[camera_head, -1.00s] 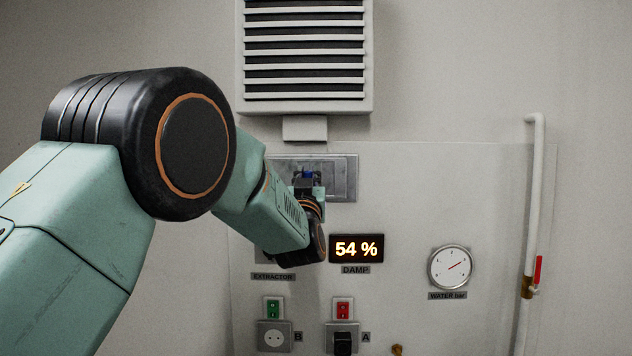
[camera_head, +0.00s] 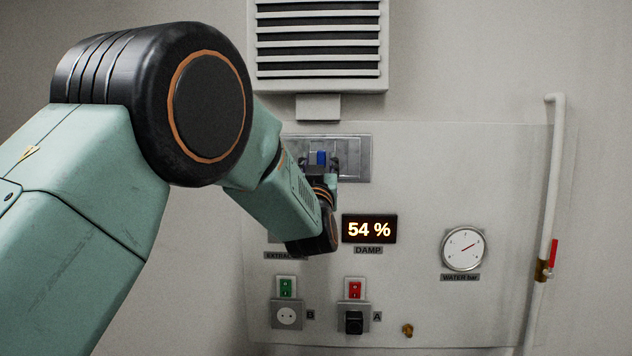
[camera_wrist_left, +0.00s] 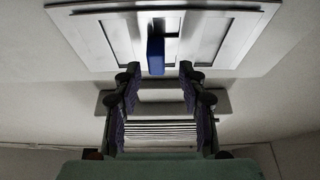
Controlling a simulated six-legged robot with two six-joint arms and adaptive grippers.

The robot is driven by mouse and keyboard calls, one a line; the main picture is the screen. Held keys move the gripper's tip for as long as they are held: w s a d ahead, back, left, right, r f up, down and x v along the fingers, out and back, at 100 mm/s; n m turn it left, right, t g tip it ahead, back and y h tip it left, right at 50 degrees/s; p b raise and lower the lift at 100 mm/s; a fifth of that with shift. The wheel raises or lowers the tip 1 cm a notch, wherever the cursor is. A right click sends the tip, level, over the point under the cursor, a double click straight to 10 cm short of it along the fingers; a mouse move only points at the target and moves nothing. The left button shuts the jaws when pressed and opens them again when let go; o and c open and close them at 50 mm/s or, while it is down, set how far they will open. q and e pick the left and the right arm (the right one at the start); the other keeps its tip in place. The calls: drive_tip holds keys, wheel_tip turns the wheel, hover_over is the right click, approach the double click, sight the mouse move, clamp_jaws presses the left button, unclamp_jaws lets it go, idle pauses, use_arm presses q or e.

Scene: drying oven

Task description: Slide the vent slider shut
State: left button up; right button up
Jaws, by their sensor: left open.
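The vent slider is a grey metal plate (camera_head: 358,158) with a blue knob (camera_head: 320,157), on the wall below the louvred grille. In the left wrist view the plate (camera_wrist_left: 255,25) shows recessed slots, and the blue knob (camera_wrist_left: 156,55) stands out near its middle. My left gripper (camera_head: 321,172) is in front of the plate, just below the knob in the head view. In the left wrist view its two fingers (camera_wrist_left: 159,75) are open, one on each side of the knob's near end, with gaps to both. Part of the plate is hidden behind my arm. My right gripper is not in view.
The louvred grille (camera_head: 319,45) is above, with a small box (camera_head: 318,107) under it. Below are the damp display (camera_head: 369,229), switches and sockets. A water gauge (camera_head: 463,248) and a pipe (camera_head: 556,190) with a red lever are to the right.

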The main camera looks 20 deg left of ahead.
use_arm(q)
drive_tip(key=v, duration=0.9)
drive_tip(key=shift+s+f, duration=0.3)
drive_tip(key=shift+s, duration=0.05)
drive_tip(key=shift+s+d+r, duration=0.1)
drive_tip(key=shift+s+d, duration=0.05)
